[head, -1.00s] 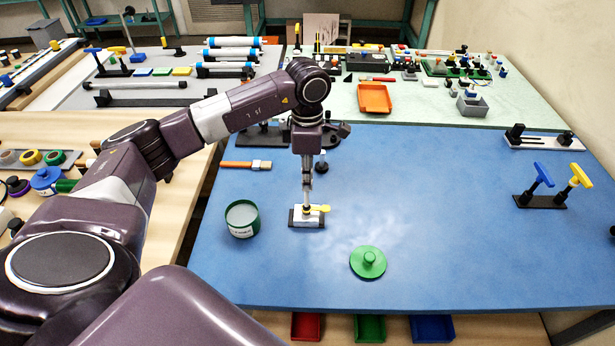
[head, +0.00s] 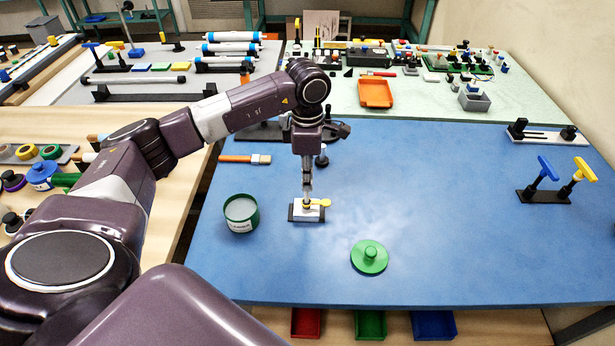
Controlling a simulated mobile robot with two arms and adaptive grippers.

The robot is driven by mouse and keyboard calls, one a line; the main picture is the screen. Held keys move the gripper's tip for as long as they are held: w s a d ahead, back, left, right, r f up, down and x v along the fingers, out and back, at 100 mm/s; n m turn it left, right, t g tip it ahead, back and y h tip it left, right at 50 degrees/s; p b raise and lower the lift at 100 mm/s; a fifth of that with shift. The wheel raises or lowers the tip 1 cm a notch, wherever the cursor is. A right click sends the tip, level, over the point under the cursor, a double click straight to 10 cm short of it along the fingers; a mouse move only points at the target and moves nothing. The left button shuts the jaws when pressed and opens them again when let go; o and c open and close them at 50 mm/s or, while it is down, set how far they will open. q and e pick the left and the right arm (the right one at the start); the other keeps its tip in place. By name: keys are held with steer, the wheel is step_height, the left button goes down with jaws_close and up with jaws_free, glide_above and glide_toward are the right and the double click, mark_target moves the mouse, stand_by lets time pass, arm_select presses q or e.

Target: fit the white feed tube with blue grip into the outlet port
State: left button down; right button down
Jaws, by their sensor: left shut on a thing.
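My left gripper (head: 307,192) points straight down over the blue table and is shut on a small yellow-handled piece (head: 318,202). That piece is at the top of a small white block with black ends (head: 309,213); I cannot tell whether it is seated or just clear. White tubes with blue ends (head: 232,48) lie in a rack at the back left, far from the gripper. I cannot tell whether one is the feed tube. I cannot make out the outlet port for certain. My right gripper is out of view.
An open green can (head: 241,214) stands left of the block, and a green knobbed lid (head: 369,258) lies front right of it. A brush (head: 246,159) lies behind. A stand (head: 543,197) holds blue and yellow T-handles at the right. The table's middle right is clear.

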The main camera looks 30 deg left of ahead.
arm_select(q)
steer(key=c, duration=1.9)
jaws_free()
steer(key=shift+f, duration=0.1)
step_height(320, 180, up, 12)
